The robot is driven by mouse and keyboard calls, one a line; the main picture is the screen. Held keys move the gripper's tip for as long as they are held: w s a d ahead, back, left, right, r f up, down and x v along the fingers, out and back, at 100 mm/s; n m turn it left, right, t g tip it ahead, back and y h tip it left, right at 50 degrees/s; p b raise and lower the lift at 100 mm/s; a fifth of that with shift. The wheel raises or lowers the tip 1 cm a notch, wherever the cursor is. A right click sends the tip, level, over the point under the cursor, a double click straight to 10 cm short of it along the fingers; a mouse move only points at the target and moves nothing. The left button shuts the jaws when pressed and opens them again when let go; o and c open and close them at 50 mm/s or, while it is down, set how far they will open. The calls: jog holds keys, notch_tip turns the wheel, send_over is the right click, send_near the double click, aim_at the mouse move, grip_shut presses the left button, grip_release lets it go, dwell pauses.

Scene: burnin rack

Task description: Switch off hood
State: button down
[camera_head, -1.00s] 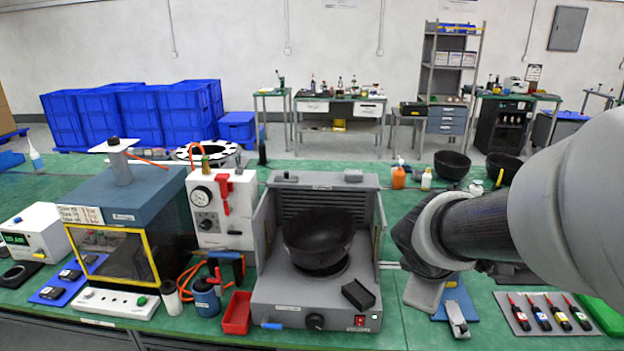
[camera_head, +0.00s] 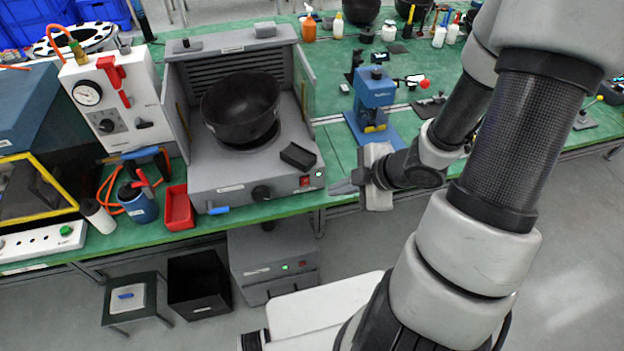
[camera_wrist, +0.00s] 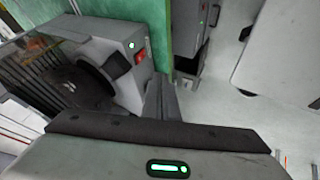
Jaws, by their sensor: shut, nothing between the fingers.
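The grey hood (camera_head: 235,175) stands on the green bench, open at the front, with a black bowl (camera_head: 240,108) inside. Its front panel carries a black knob (camera_head: 261,192) and, at the right end, a red switch (camera_head: 304,182) beside a lit green light. The red switch also shows in the wrist view (camera_wrist: 140,57). My gripper (camera_head: 334,188) is shut and empty. It is at the bench's front edge, just right of the switch and apart from it. In the wrist view, my shut fingers (camera_wrist: 160,97) extend below the switch.
A small black block (camera_head: 298,155) lies on the hood's ledge. A blue press (camera_head: 374,98) stands to the right on the bench. A red bin (camera_head: 178,207) is left of the hood. Beneath the bench are a grey unit (camera_head: 275,262) and a black bin (camera_head: 198,282).

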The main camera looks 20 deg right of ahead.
jog(key=b, duration=0.3)
send_near(303, 184)
jog(key=f, duration=0.1)
jog(key=a+f, duration=0.2)
jog(key=f, duration=0.1)
jog(key=shift+w, duration=0.85)
jog(key=shift+w+r+p, duration=0.15)
jog(key=shift+w+p, duration=0.05)
jog(key=shift+p, duration=0.1)
jog(key=shift+w, duration=0.1)
